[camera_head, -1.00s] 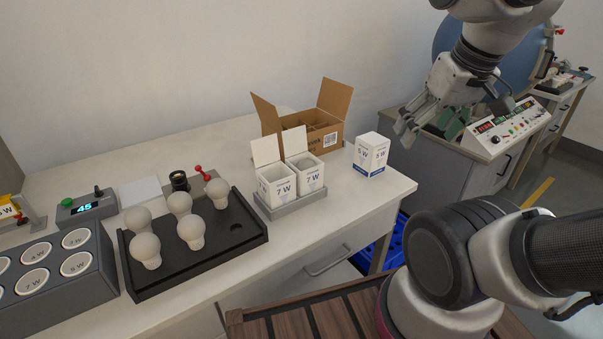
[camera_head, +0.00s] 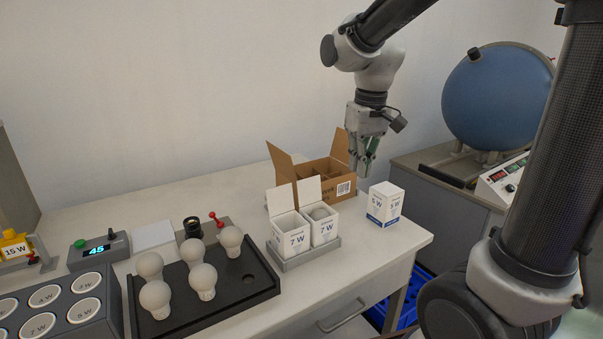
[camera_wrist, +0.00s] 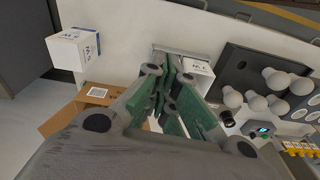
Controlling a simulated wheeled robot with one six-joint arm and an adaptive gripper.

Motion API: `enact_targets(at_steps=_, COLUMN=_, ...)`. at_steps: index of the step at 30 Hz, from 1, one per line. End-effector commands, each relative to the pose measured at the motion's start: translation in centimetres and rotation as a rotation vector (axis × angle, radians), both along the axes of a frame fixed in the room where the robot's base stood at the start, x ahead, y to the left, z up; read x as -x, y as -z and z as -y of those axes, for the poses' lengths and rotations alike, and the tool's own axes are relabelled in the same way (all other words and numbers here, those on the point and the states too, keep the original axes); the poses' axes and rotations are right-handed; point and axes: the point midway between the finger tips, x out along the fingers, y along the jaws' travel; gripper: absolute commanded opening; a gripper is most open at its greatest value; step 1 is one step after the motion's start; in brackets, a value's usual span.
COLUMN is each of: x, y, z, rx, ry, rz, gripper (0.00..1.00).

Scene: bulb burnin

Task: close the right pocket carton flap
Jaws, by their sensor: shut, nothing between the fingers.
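Two white 7 W cartons stand side by side in a grey holder (camera_head: 302,254), the left carton (camera_head: 290,238) and the right carton (camera_head: 325,230). The right carton's flap (camera_head: 309,190) stands upright at its back edge, and a pale rounded bulb top (camera_head: 319,213) shows inside. The left carton's flap (camera_head: 280,200) is also upright, and its inside looks empty. My gripper (camera_head: 361,174) points down, shut and empty, above and behind the cartons at the right side of the brown box. In the wrist view, its green fingers (camera_wrist: 168,75) partly hide the cartons.
An open brown divided box (camera_head: 318,178) stands behind the cartons, flaps raised. A closed white 5 W carton (camera_head: 385,203) stands to the right near the table edge. A black tray (camera_head: 262,285) with several bulbs lies to the left. Free tabletop lies right of the holder.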

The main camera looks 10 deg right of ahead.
Motion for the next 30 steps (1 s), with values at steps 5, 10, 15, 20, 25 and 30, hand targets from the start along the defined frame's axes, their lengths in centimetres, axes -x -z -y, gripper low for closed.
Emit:
enact_targets(at_steps=5, x=-8.9, y=1.5, z=-4.8, rx=0.006, ry=-0.069, rz=-0.023, gripper=0.0)
enact_targets(at_steps=10, x=-14.8, y=-0.1, z=-7.0, rx=-0.009, ry=-0.089, rz=0.038, gripper=0.0)
enact_targets(at_steps=15, x=-15.8, y=-0.8, z=-7.2, rx=-0.015, ry=-0.098, rz=0.065, gripper=0.0)
enact_targets(at_steps=20, x=-16.1, y=1.8, z=-7.3, rx=-0.015, ry=-0.098, rz=0.065, gripper=0.0)
enact_targets(at_steps=25, x=-16.5, y=4.9, z=-7.5, rx=-0.015, ry=-0.098, rz=0.064, gripper=0.0)
enact_targets(at_steps=30, x=-16.9, y=7.2, z=-7.6, rx=-0.015, ry=-0.098, rz=0.065, gripper=0.0)
